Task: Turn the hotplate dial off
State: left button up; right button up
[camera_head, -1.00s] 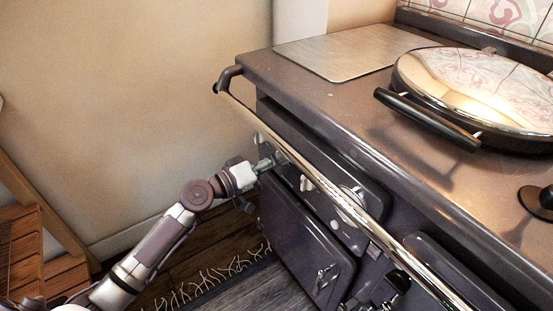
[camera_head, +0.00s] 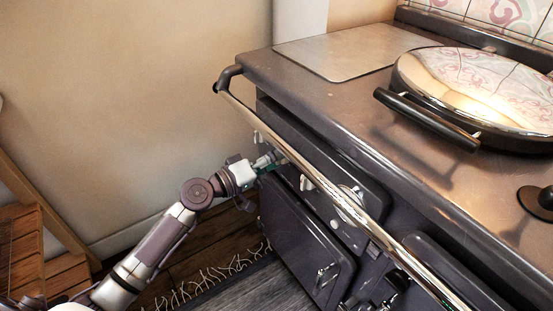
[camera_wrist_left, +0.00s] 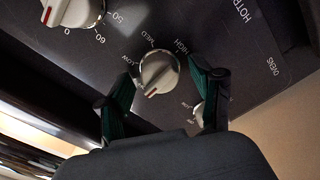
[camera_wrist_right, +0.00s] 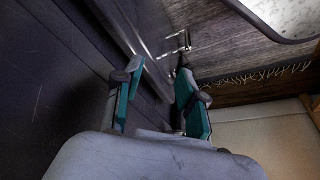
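In the left wrist view a round metal dial (camera_wrist_left: 158,72) with a red-tipped pointer sits on the dark stove panel, with LOW, MED and HIGH marked around it. Its red tip points down in the picture, away from those words. The word HOTPLATE is printed up and to the right. My left gripper (camera_wrist_left: 161,74) is open, one green-padded finger on each side of this dial; contact is unclear. In the head view my left gripper (camera_head: 266,165) is at the stove's front, under the rail. My right gripper (camera_wrist_right: 158,75) is open and empty.
A shiny rail (camera_head: 318,175) runs along the stove front above the dials. Another numbered dial (camera_wrist_left: 73,10) is at upper left in the left wrist view; a smaller knob (camera_wrist_left: 199,110) is partly hidden by a finger. A dark surface (camera_wrist_right: 50,80) lies beside my right gripper.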

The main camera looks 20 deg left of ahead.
pick_arm(q)
jog(key=shift+s, duration=0.1)
jog(key=v, duration=1.2)
dwell(0.4)
